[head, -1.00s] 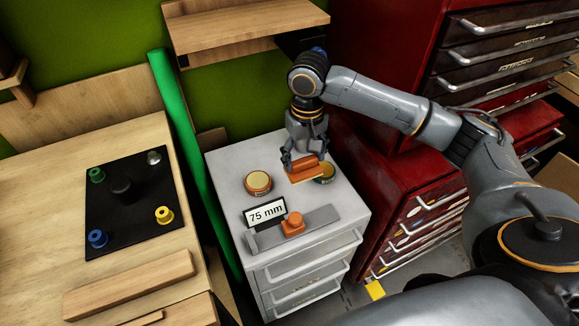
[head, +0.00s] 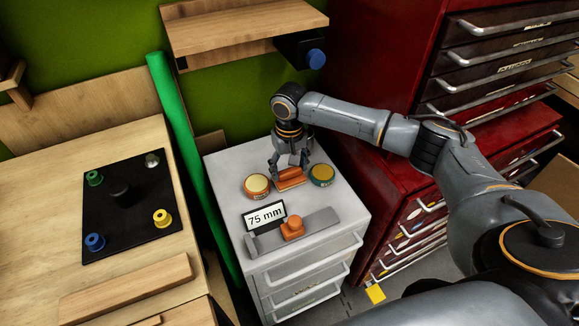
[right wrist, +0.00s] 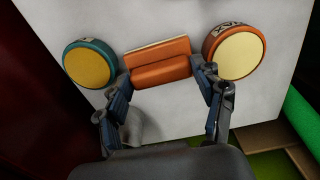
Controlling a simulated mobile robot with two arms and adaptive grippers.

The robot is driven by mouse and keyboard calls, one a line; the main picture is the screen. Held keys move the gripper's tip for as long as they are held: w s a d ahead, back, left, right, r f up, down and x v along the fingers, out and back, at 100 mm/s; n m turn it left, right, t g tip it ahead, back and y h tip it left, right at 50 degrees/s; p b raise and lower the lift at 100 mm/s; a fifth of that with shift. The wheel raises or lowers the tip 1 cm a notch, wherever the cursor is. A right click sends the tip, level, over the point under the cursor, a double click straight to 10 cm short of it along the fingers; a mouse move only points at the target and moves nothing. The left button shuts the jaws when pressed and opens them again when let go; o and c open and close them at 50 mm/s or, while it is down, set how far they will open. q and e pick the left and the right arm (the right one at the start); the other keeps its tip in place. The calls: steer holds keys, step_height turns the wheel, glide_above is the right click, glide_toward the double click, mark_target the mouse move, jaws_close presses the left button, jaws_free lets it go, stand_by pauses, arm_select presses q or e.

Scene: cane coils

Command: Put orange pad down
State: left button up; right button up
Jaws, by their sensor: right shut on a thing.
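The orange pad (head: 291,179) is a block with a raised grip, at the white cabinet's top between two round tins. My right gripper (head: 289,167) comes down from behind it and is shut on its grip. In the right wrist view the orange pad (right wrist: 160,64) sits between the two fingertips (right wrist: 163,72). Its underside is hidden, so I cannot tell whether it touches the cabinet top. My left gripper is not in view.
One tin (head: 256,184) stands close left of the pad, and a teal tin (head: 322,174) close right. In front are a "75 mm" sign (head: 265,216) and a grey gauge with an orange knob (head: 293,228). Red drawers (head: 400,200) stand at right.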

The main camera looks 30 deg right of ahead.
mark_target(289, 171)
steer(key=shift+f, duration=0.1)
steer(key=o, duration=1.3)
step_height(289, 171, up, 12)
steer(key=shift+r, duration=0.15)
